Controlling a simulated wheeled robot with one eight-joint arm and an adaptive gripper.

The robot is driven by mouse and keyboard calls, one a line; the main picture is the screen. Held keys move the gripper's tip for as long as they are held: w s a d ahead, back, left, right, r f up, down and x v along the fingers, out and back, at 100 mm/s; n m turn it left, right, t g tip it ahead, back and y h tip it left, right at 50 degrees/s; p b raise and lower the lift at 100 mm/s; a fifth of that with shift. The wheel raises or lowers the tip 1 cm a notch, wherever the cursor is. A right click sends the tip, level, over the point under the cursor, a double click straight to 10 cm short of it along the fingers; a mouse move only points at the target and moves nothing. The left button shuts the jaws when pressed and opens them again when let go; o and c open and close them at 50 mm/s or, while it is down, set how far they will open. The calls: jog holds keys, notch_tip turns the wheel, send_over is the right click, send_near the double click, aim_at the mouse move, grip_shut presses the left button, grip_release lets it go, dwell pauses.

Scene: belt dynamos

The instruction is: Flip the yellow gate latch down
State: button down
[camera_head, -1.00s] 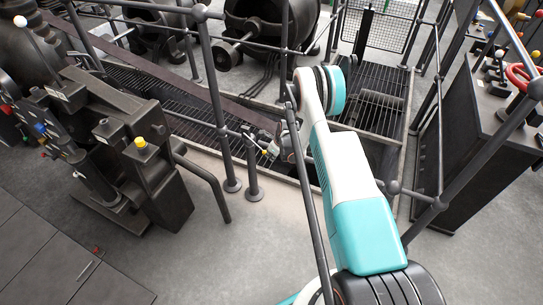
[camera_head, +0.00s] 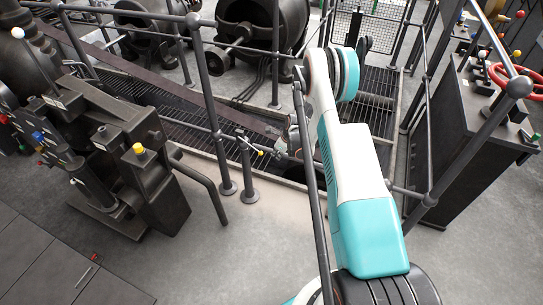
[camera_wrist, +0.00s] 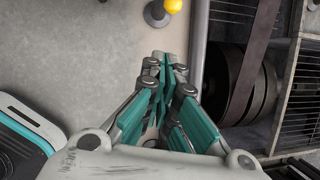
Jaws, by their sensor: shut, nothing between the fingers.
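The yellow gate latch (camera_head: 261,153) shows in the head view as a small yellow knob at the end of a thin dark lever by the short post (camera_head: 247,165). In the wrist view its yellow knob (camera_wrist: 173,5) is cut by the top edge, beside a grey rounded part.
A slanting dark rail (camera_head: 318,190) runs beside my arm. A tall railing post (camera_head: 214,120) stands left of the latch. A dark machine with a yellow cap (camera_head: 139,148) is at left. A control cabinet with a red wheel (camera_head: 515,75) is at right.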

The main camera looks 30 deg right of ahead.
jog(key=a+p+v, duration=0.1)
jog(key=p+v, duration=0.2)
jog(key=v, duration=0.5)
jog(key=w+a+f+b, duration=0.2)
jog(key=w+f+b, duration=0.3)
jog(key=f, duration=0.6)
jog(key=shift+w+b, duration=0.35)
jog(key=shift+w, duration=0.95)
jog(key=shift+f, duration=0.2)
jog(key=x, duration=0.3)
jog(key=shift+a+f, duration=0.2)
jog(key=shift+r, duration=0.15)
